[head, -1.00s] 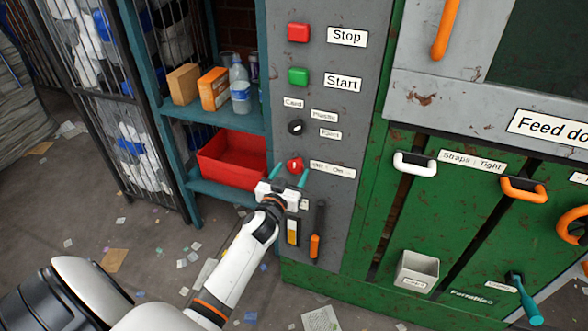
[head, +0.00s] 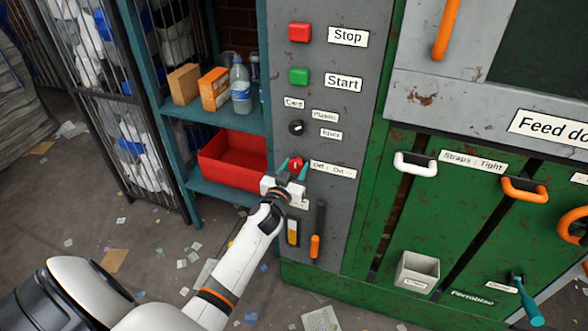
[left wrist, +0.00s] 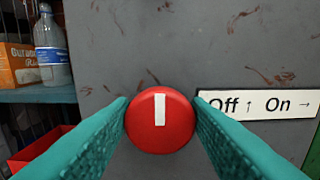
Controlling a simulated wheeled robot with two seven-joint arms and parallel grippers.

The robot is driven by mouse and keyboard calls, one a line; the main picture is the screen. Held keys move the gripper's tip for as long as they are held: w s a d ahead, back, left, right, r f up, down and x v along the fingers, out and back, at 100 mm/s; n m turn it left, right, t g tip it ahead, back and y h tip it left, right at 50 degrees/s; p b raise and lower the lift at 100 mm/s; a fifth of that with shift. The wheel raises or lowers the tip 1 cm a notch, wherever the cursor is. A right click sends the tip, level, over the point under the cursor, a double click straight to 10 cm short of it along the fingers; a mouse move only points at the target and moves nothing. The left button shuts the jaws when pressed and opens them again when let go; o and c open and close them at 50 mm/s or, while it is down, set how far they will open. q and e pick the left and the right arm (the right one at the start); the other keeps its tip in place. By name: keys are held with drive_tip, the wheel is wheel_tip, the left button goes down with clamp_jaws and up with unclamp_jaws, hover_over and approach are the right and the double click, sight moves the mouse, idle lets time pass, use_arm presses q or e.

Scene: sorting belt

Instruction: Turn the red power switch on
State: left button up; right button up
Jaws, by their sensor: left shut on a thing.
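The red power switch (head: 296,164) is a round red knob on the grey control panel. In the left wrist view the red knob (left wrist: 160,120) has a white mark that stands nearly upright. A label (left wrist: 262,103) to its right reads "Off ↑ On →", so the mark points to Off. My left gripper (head: 292,170) is at the knob, and its teal fingers are shut on the knob's left and right sides. My right gripper is not in view.
The red Stop button (head: 299,32), green Start button (head: 298,76) and black selector knob (head: 296,127) sit above on the panel. An orange-handled lever (head: 315,245) is below. A shelf with a red bin (head: 215,165) stands close on the left.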

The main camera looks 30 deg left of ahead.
use_arm(q)
drive_tip(key=shift+m, duration=0.3)
drive_tip(key=m, duration=0.3)
drive_tip(key=shift+d+m, duration=0.1)
drive_tip(key=shift+m, duration=0.3)
drive_tip(key=m, duration=0.4)
drive_tip(key=shift+f+m, duration=0.15)
drive_tip(key=shift+m, duration=0.15)
drive_tip(key=m+b, duration=0.1)
drive_tip(key=m, duration=0.3)
drive_tip(key=shift+d+f, duration=0.1)
drive_tip(key=m, duration=0.4)
drive_tip(key=shift+f+m, duration=0.1)
drive_tip(key=shift+m, duration=0.5)
drive_tip(key=o, duration=0.9)
drive_tip(key=shift+o, duration=0.2)
